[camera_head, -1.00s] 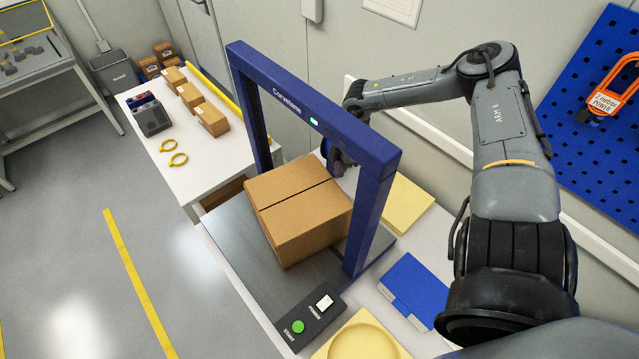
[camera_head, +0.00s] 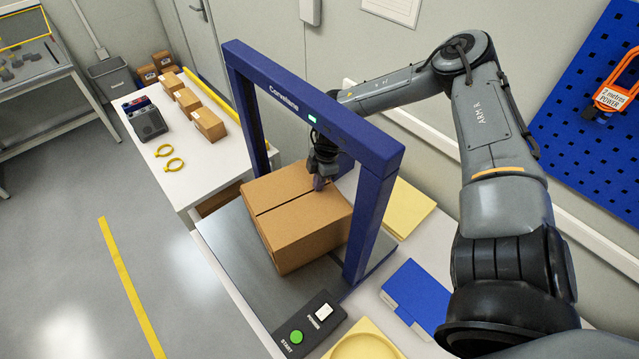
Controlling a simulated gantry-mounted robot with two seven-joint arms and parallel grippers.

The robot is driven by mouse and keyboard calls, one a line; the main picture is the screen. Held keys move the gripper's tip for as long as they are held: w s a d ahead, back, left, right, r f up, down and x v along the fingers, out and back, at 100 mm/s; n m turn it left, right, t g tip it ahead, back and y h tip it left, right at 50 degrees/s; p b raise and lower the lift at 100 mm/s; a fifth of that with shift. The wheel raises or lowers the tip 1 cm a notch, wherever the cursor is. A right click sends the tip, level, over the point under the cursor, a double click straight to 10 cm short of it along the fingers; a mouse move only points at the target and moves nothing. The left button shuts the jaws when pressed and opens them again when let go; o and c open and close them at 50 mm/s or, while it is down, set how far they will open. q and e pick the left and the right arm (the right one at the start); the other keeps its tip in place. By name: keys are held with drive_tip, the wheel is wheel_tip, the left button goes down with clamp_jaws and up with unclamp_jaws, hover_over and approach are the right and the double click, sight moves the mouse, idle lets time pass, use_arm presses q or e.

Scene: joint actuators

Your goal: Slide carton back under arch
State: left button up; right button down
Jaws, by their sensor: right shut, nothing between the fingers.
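A brown cardboard carton (camera_head: 300,232) sits on the grey metal plate (camera_head: 228,238), partly under the blue arch (camera_head: 378,210). Its near part sticks out on the front left side of the arch. My right gripper (camera_head: 319,183) is shut and empty. It reaches in from behind the arch and points down at the carton's far right edge; I cannot tell whether it touches. Part of the arch bar covers the wrist. My left gripper is not in view.
A control box with a green START button (camera_head: 296,337) stands in front of the arch. A white table (camera_head: 165,185) with small boxes is at the back left.

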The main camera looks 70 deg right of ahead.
drive_tip(key=shift+s+d+f, duration=0.15)
drive_tip(key=shift+f, duration=0.1)
